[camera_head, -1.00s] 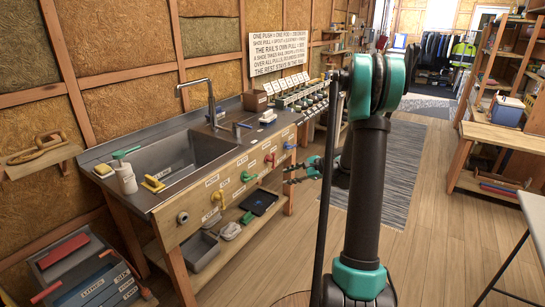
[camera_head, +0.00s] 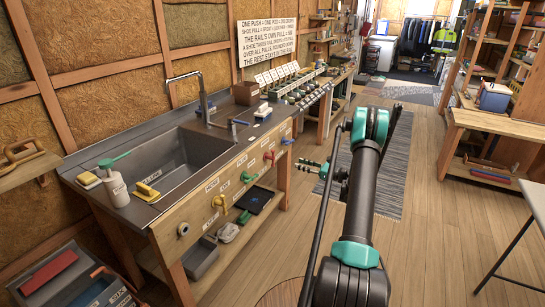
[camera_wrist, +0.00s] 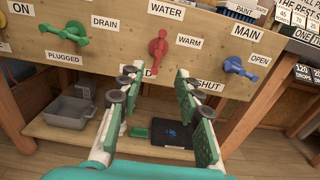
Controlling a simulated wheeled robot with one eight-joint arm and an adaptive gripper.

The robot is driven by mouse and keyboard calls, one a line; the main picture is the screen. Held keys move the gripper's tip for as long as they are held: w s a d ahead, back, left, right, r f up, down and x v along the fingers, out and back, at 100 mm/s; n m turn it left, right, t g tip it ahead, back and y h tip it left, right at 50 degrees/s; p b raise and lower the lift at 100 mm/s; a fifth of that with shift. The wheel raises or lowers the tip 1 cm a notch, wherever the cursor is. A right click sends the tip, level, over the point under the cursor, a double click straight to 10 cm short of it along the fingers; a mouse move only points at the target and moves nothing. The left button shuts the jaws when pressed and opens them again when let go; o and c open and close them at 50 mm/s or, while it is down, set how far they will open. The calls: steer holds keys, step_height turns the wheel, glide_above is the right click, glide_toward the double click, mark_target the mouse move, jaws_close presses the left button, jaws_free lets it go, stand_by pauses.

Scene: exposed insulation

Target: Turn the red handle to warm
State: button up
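The red handle (camera_wrist: 158,47) sits on the wooden front panel under the WATER label, with WARM to its right. Its lever points down, toward a label partly hidden by my gripper that ends in "LD". It also shows small in the head view (camera_head: 269,156). My gripper (camera_wrist: 157,73) is open and empty, its two fingers spread below and in front of the red handle, apart from it as far as I can see. In the head view my gripper (camera_head: 303,166) is right of the panel.
A green handle (camera_wrist: 77,32) marked DRAIN is left of the red one, and a blue handle (camera_wrist: 239,67) marked MAIN is to its right. Below, a shelf holds a grey bin (camera_wrist: 70,110) and a black tray (camera_wrist: 172,139). Open floor lies right of the bench.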

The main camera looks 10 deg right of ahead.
mark_target(274, 156)
steer(key=x, duration=1.6)
steer(key=shift+a, duration=0.1)
steer(key=shift+c, duration=0.4)
jaws_close()
